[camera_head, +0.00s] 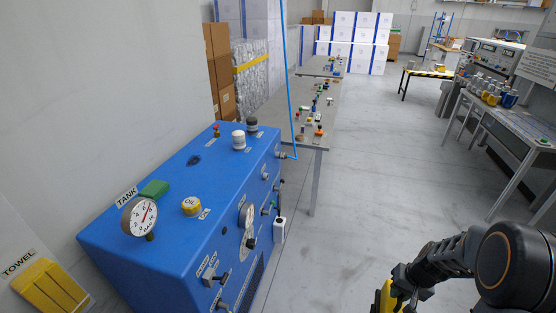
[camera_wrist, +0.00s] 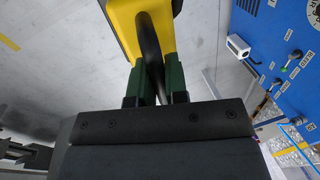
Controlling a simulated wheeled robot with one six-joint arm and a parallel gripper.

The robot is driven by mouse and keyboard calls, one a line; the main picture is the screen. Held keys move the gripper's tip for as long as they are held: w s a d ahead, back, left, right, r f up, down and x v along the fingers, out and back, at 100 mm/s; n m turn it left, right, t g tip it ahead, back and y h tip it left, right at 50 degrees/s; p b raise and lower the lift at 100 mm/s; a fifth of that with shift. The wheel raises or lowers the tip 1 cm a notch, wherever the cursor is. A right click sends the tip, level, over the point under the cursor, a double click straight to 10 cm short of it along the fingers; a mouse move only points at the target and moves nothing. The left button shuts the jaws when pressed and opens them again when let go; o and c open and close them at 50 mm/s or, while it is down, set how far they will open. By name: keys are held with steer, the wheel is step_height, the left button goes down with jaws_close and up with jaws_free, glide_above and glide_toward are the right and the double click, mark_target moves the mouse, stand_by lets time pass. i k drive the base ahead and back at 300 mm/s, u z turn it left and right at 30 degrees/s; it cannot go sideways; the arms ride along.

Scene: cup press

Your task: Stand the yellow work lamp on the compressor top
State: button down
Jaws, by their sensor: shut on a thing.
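The yellow work lamp (camera_head: 382,297) shows only in part at the bottom edge of the head view. In the wrist view the yellow lamp (camera_wrist: 131,25) fills the top middle, with a dark part between the green fingers. My gripper (camera_wrist: 160,85) is shut on the lamp and holds it off to the right of the compressor, over the floor. The blue compressor (camera_head: 165,235) stands at the left of the head view. Its top carries a gauge (camera_head: 139,216), a green block (camera_head: 154,188), a yellow cap (camera_head: 191,206), and white (camera_head: 238,139) and dark (camera_head: 252,124) knobs.
Knobs and valves stick out of the compressor's front. A blue hose (camera_head: 288,80) rises at its far end. A grey table (camera_head: 315,122) with small parts stands behind. A yellow towel (camera_head: 50,287) hangs at lower left. The floor (camera_head: 370,180) in the middle is clear.

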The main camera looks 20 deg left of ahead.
mark_target(213, 176)
steer(key=i, duration=2.7)
steer(key=u, duration=3.95)
